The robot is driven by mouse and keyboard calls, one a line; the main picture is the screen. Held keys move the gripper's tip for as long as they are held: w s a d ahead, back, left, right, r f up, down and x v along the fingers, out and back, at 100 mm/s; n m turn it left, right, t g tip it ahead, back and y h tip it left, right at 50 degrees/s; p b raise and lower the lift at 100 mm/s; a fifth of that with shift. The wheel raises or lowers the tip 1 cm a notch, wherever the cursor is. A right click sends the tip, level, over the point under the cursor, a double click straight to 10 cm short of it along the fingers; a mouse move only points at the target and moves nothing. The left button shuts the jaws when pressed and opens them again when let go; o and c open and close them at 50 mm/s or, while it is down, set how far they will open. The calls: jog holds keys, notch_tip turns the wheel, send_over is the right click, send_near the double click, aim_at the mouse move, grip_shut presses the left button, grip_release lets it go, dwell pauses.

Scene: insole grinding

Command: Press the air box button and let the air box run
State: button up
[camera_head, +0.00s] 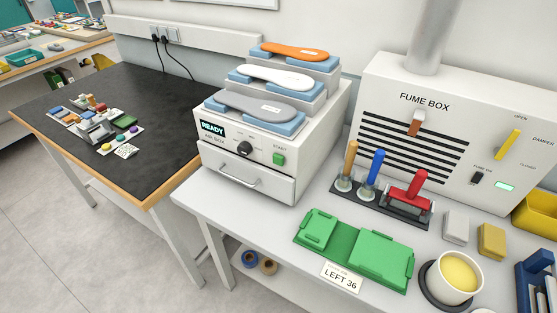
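The air box (235,142) is a white box on the table, left of the fume box. Its small dark display (212,130) reads READY. A black knob (244,148) sits in the middle of its front. A green button marked START (279,159) is at the right of the front. Below is a closed drawer with a metal handle (238,180). Blue stepped blocks on top carry an orange insole (294,51), a white insole (275,76) and a grey insole (257,106). My gripper is not in view.
The fume box (450,125) stands at the back right. A rack with several coloured-handled tools (372,205), a green tray (345,246) labelled LEFT 36 and a white cup (456,281) stand right of the air box. A black-topped table (130,90) is at the left. Space before the drawer is clear.

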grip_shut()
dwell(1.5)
